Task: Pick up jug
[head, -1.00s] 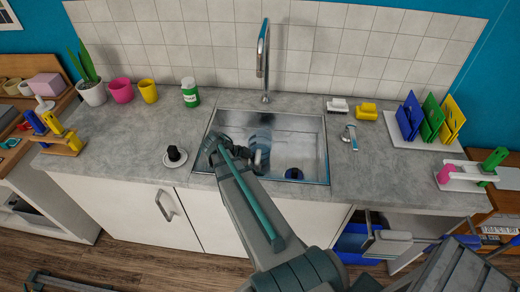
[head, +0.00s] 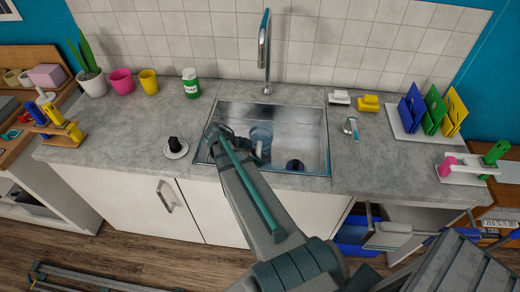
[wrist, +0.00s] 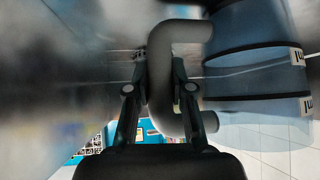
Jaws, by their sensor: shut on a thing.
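The jug (head: 263,134) is a see-through bluish vessel in the left half of the metal sink. Its grey curved handle faces my gripper (head: 252,148). In the wrist view the jug body (wrist: 252,88), with dark bands and small white labels, fills the upper right and looks tilted. The grey handle (wrist: 172,50) passes between the fingers of my gripper (wrist: 160,82), which are shut on it. My arm hides part of the sink's left side in the head view. I cannot tell whether the jug touches the sink floor.
The sink (head: 310,125) has walls close around the jug, and a tall tap (head: 264,50) rises behind it. A dark drain (head: 295,165) is to the right. A black-knobbed lid (head: 175,148) lies left of the sink.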

